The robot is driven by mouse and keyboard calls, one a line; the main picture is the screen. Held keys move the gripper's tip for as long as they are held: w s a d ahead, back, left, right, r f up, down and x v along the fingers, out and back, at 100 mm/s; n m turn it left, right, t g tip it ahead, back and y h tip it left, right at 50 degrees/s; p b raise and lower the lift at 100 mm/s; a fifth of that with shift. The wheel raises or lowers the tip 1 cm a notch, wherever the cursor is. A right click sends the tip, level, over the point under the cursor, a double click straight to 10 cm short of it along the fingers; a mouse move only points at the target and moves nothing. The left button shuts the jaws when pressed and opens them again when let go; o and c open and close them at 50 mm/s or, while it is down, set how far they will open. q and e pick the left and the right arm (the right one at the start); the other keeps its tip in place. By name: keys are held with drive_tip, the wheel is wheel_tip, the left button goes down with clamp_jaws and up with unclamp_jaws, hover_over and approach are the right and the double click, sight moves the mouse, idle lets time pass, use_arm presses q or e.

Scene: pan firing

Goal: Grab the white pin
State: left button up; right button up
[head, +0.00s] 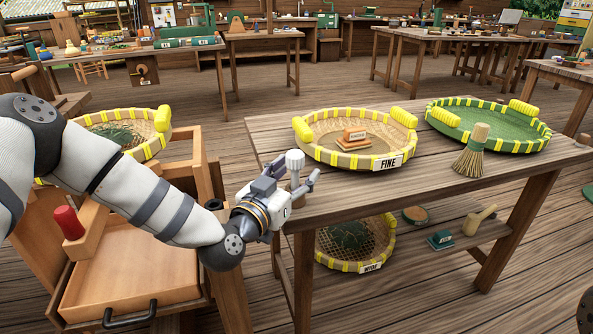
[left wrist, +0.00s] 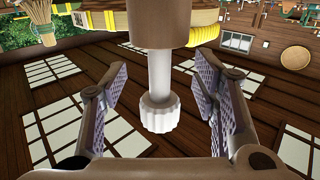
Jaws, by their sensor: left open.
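The white pin (head: 294,160) has a ribbed round head and stands upright near the left end of the wooden table, at its edge. In the left wrist view the white pin (left wrist: 159,95) comes out of a brown wooden part and lies between my two fingers. My left gripper (head: 300,182) is open around the pin's area, with a gap on each side of the pin in the left wrist view (left wrist: 160,85). The pin's lower part is partly hidden by the gripper in the head view. My right gripper is not in view.
On the table (head: 410,210) are a yellow-rimmed sieve labelled FINE (head: 310,150), a green sieve (head: 485,133) and a hand brush (head: 474,155). A lower shelf holds another sieve (head: 350,243) and a mallet (head: 480,218). A wooden stand with a drawer (head: 135,280) is at left.

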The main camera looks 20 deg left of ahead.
use_arm(q)
drive_tip(key=shift+w, duration=0.15)
clamp_jaws()
